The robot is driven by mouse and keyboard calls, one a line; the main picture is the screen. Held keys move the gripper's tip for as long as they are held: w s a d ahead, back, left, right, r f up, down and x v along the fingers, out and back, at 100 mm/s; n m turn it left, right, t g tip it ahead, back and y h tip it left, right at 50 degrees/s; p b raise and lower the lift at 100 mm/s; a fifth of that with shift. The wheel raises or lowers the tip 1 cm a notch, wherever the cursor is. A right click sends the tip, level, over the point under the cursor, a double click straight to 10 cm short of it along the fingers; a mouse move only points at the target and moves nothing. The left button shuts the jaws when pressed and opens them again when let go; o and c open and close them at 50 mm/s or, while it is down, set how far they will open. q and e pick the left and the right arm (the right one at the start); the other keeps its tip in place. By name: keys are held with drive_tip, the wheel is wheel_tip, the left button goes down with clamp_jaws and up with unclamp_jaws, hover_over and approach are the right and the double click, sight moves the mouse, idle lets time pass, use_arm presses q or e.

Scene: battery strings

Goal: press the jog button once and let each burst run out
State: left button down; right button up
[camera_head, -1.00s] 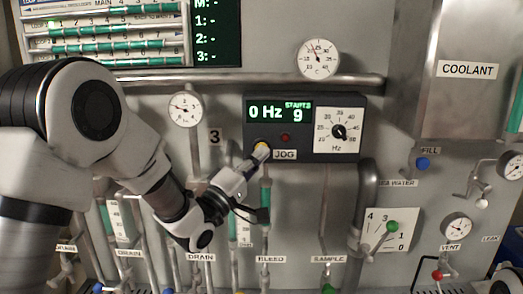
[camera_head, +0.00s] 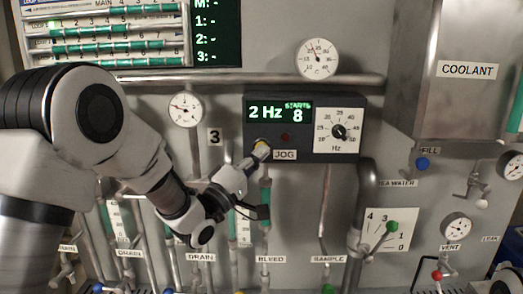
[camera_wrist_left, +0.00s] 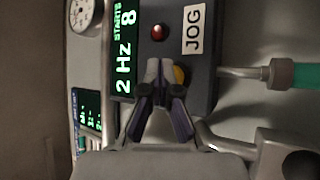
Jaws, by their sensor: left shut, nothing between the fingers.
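The yellow jog button (camera_head: 261,142) sits on the dark control box (camera_head: 252,101), left of the JOG label (camera_head: 285,155). My left gripper (camera_head: 262,150) is shut and empty, with its fingertips at the button and covering part of it. In the left wrist view the fingertips (camera_wrist_left: 160,72) overlap the edge of the yellow button (camera_wrist_left: 179,75); they look to be touching it, but depth is hard to tell. The display (camera_head: 279,112) reads 2 Hz and STARTS 8. My right gripper is not in view.
A Hz dial (camera_head: 338,131) is on the box's right side, with a small dark red lamp (camera_head: 285,137) beside the button. Pipes, gauges and valves surround the box, including a green-knobbed lever (camera_head: 392,227). A horizontal pipe (camera_head: 230,79) runs above.

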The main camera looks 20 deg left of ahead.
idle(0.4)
use_arm(q)
drive_tip(key=shift+s+d+b, duration=0.25)
drive_tip(key=shift+s+b, duration=0.15)
drive_tip(key=shift+s, duration=0.55)
drive_tip(key=shift+f, duration=0.1)
drive_tip(key=s, duration=0.2)
drive_tip(key=s+d+b, duration=0.1)
drive_tip(key=s, duration=0.1)
drive_tip(key=shift+s+d, duration=0.2)
drive_tip(key=shift+s, duration=0.2)
